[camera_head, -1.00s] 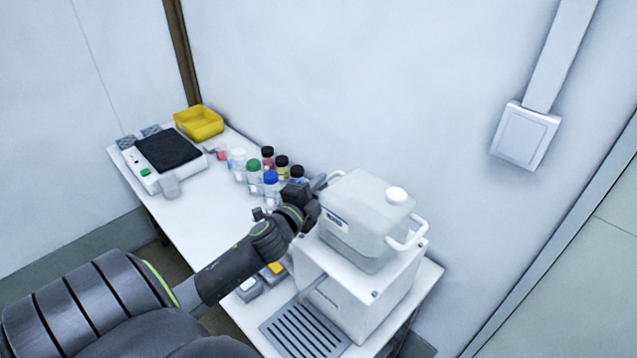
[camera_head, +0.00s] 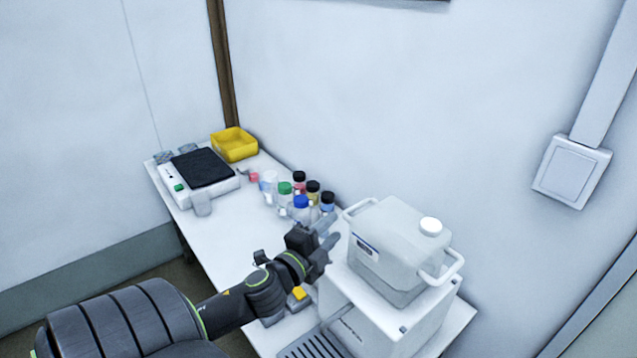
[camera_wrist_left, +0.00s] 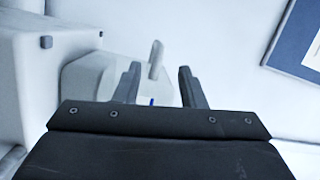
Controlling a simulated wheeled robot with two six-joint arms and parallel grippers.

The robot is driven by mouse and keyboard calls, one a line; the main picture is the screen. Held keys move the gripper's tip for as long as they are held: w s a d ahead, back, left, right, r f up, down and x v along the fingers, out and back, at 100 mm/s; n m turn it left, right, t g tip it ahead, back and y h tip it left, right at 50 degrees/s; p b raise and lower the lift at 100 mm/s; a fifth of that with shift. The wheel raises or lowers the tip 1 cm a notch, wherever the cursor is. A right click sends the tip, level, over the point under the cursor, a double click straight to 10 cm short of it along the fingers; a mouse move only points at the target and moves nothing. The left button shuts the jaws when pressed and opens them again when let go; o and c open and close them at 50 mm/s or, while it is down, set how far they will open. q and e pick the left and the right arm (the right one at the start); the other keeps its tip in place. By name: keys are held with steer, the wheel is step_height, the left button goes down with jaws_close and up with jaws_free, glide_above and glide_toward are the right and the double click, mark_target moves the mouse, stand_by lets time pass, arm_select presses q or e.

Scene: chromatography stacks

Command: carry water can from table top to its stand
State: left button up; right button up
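The white water can (camera_head: 390,245), with a round white cap and a handle at each end, sits upright on top of its white box-shaped stand (camera_head: 375,320). My left gripper (camera_head: 326,238) is just left of the can's left handle (camera_head: 358,209), apart from it and empty. In the left wrist view my left gripper (camera_wrist_left: 160,70) has its two fingers spread. A pale body, apparently the can (camera_wrist_left: 88,78), and an upright handle-like piece (camera_wrist_left: 156,58) lie beyond them. My right gripper is not in view.
Several capped bottles (camera_head: 301,208) stand on the white table (camera_head: 225,243) behind my gripper. A device with a black top (camera_head: 203,168) and a yellow bin (camera_head: 234,145) are at the far left. A grey grille (camera_head: 312,346) lies before the stand. The wall is close behind.

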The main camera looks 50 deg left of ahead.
arm_select(q)
steer(key=shift+s+d+b, duration=0.2)
steer(key=shift+s+b, duration=0.05)
steer(key=shift+s, duration=0.75)
steer(key=shift+s+d+b, duration=0.15)
steer(key=shift+s+b, duration=0.05)
steer(key=shift+s, duration=0.8)
